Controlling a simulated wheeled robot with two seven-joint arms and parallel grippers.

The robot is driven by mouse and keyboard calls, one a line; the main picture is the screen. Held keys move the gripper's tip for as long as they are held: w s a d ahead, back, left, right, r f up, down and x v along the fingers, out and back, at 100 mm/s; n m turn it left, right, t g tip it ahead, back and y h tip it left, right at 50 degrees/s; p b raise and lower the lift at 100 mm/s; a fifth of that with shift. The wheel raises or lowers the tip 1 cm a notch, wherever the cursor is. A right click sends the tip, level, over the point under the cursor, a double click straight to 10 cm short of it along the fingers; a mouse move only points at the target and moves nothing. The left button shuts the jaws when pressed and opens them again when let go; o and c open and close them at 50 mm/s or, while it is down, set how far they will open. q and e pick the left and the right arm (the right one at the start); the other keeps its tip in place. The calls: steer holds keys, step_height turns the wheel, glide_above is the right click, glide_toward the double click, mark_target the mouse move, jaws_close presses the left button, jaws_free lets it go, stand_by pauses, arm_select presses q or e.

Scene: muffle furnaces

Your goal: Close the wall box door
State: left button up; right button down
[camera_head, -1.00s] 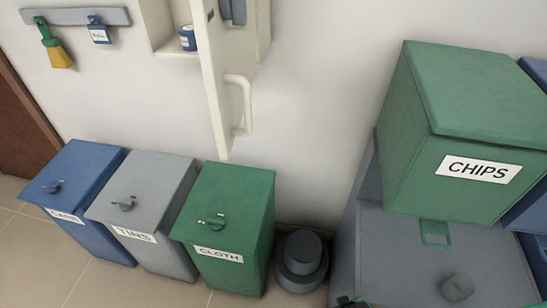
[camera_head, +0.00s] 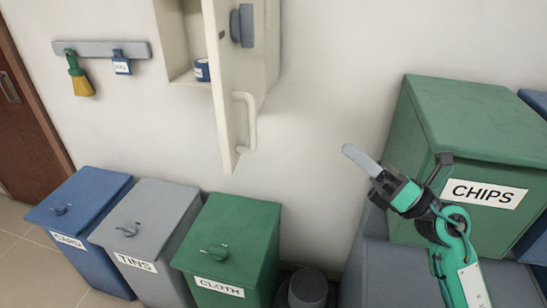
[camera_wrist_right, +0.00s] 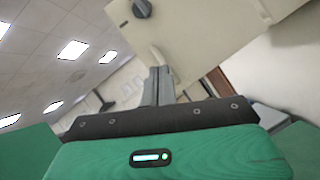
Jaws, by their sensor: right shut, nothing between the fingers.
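The cream wall box (camera_head: 264,50) hangs on the wall at the top middle of the head view. Its door (camera_head: 228,90) stands open, swung out toward me, with a white bar handle (camera_head: 246,122) on its right-hand face and a grey fitting above it. My right gripper (camera_head: 352,154) is shut and empty, to the right of the handle and apart from it. In the right wrist view, the shut fingers (camera_wrist_right: 158,85) point toward a cream panel with a dark round knob, probably the door (camera_wrist_right: 195,35). My left gripper is not in view.
A green CHIPS bin (camera_head: 455,130) stands at the right, behind my right arm. Blue, grey and green CLOTH (camera_head: 235,235) bins stand along the wall below the box. A small blue tin (camera_head: 202,70) sits inside the box. A rail (camera_head: 95,49) holds a brush.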

steer(key=w+a+f+n+g+h+p, duration=0.1)
steer(key=w+a+n+g+p, duration=0.1)
steer(key=a, duration=0.5)
steer(key=w+a+f+n+g+h+p, duration=0.1)
steer(key=w+a+n+g+h+p, duration=0.1)
steer(key=a, duration=0.5)
steer(key=w+n+p, duration=0.1)
steer(key=n+p, duration=0.1)
steer(key=n, duration=0.1)
steer(key=shift+n+g+h, duration=0.3)
steer(key=shift+w, duration=0.1)
